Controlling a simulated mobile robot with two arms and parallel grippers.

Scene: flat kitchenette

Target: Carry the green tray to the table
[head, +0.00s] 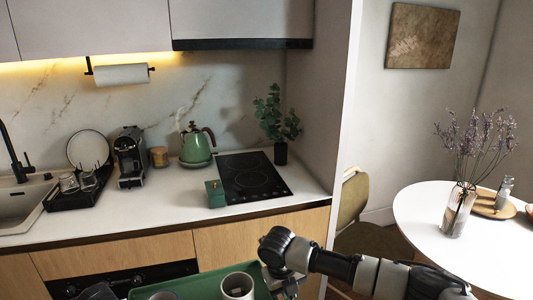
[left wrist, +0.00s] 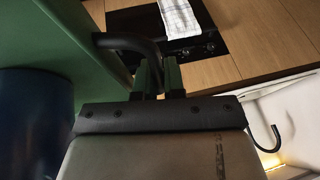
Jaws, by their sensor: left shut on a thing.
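The green tray (head: 190,280) shows at the bottom edge of the head view, in front of the counter, with its near part cut off. A light mug (head: 238,287) stands on it. In the left wrist view my left gripper (left wrist: 150,72) is shut on the dark handle (left wrist: 128,42) of the green tray (left wrist: 75,45). A dark blue rounded thing (left wrist: 36,120) is beside it on the tray. My right gripper (head: 284,284) is at the tray's right end; its fingers are mostly hidden. The white round table (head: 490,250) is at the right.
A chair (head: 352,205) stands between the counter and the table. The table holds a vase of purple flowers (head: 458,212) and a wooden board (head: 492,207); its near part is bare. The counter carries a hob (head: 252,177), green kettle (head: 195,147) and dish rack (head: 75,195).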

